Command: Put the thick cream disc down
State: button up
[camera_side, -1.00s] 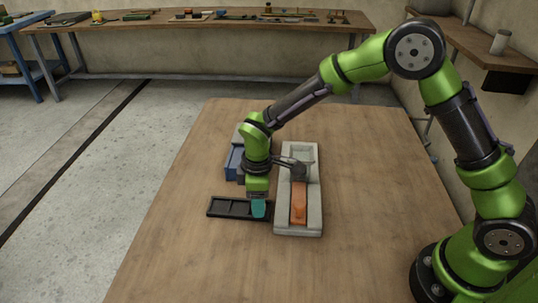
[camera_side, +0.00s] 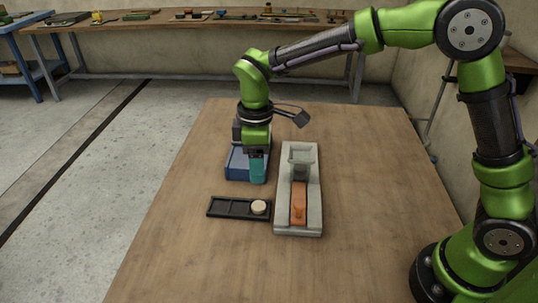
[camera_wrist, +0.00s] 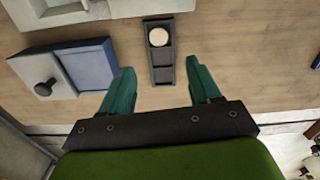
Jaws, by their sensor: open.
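The thick cream disc (camera_side: 259,207) lies in the right-hand end compartment of the black tray (camera_side: 222,207). In the wrist view the disc (camera_wrist: 158,37) sits at the far end of the tray (camera_wrist: 163,76). My gripper (camera_side: 257,181) is raised behind the tray, in front of the blue box, and apart from the disc. In the wrist view my gripper's teal fingers (camera_wrist: 160,82) are spread wide with nothing between them. The tray's other compartments look empty.
A blue box (camera_side: 237,163) with a grey top stands behind the tray; a dark knob (camera_wrist: 44,87) shows on its pale face. A grey stone-like fixture (camera_side: 314,215) with an orange piece (camera_side: 299,203) stands right of the tray. The wooden table (camera_side: 390,220) is clear on the right.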

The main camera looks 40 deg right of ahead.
jog(key=s+d+r+m+t+y, duration=0.1)
jog(key=s+d+r+m+t, duration=0.2)
jog(key=s+d+r+m, duration=0.55)
jog(key=s+d+r+m+t+y, duration=0.1)
jog(key=s+d+m+t, duration=0.3)
jog(key=s, duration=0.5)
jog(key=shift+s+d+r+m, duration=0.35)
jog(key=shift+d+r+m, duration=0.35)
jog(key=shift+m, duration=0.25)
